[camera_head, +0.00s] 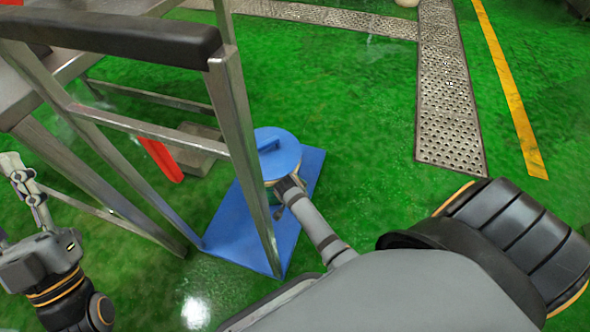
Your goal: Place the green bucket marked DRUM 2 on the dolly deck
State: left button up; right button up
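A round blue lid (281,157) with a raised bar tops a bucket standing over the blue flat deck (232,228). Little of the bucket's side shows below the lid, and no DRUM 2 marking is visible. Whether its base touches the deck is hidden. My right gripper (284,188) is at the near side of the bucket, just below the lid's edge; its fingers are too hidden to tell open from shut. My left gripper (20,175) is at the far left, away from the bucket, seen edge-on, with nothing visible in it.
A metal frame (240,140) with a black padded bar (110,32) stands at left, one leg passing in front of the deck. A red object (160,158) and a grey block (199,150) lie behind it. Green floor at right is clear up to the perforated metal strip (447,100).

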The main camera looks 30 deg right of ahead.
pick_arm(q)
jog(key=w+f+n+g+y+p, duration=0.1)
jog(key=w+f+g, duration=0.25)
jog(key=f, duration=0.35)
jog(key=w+f+g+y+p, duration=0.1)
jog(key=w+f+g, duration=0.1)
jog(key=f+g, duration=0.35)
jog(key=s+f+g+p, duration=0.1)
jog(key=s+f+g, duration=0.1)
jog(key=f, duration=0.6)
jog(key=s+f+g, duration=0.1)
jog(key=f+g, duration=0.2)
jog(key=f, duration=0.4)
jog(key=s+d+f+g+p, duration=0.1)
jog(key=s+f+g+p, duration=0.2)
jog(key=s+f+g, duration=0.8)
jog(key=s+a+r+g+p, duration=0.1)
jog(key=s+a+r+p, duration=0.1)
jog(key=s+r+p, duration=0.2)
jog(key=shift+s+a+y+p, duration=0.3)
jog(key=shift+s+p, duration=0.2)
jog(key=shift+p, duration=0.55)
pick_arm(e)
jog(key=v, duration=1.1)
jog(key=shift+r, duration=0.1)
